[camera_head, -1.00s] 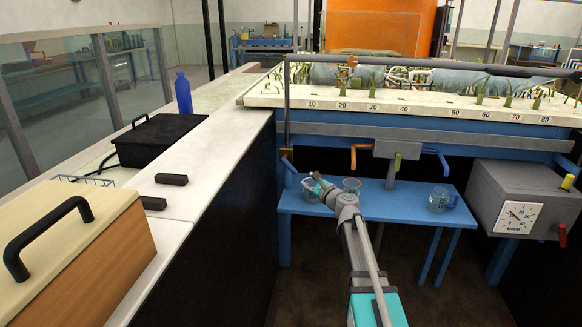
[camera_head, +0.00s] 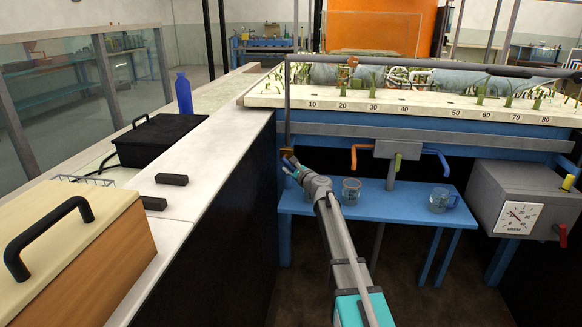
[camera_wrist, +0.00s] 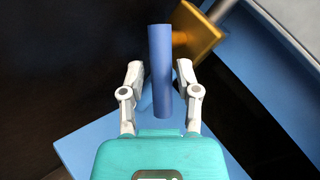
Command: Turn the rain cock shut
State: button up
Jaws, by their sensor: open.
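The rain cock shows in the head view as a small brass block (camera_head: 287,152) at the foot of the thin upright pipe at the flume's left end. In the wrist view its brass body (camera_wrist: 198,36) is at the top, with a blue lever (camera_wrist: 160,90) running toward me. My gripper (camera_wrist: 160,68) is open, with one finger on each side of the lever. Narrow gaps show between fingers and lever. In the head view my gripper (camera_head: 292,168) is just below the brass block and hides most of the lever.
A white-topped counter (camera_head: 215,145) edge is close on the left.

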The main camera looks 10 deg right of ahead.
jog(key=shift+w+a, duration=0.2)
jog(key=shift+w, duration=0.25)
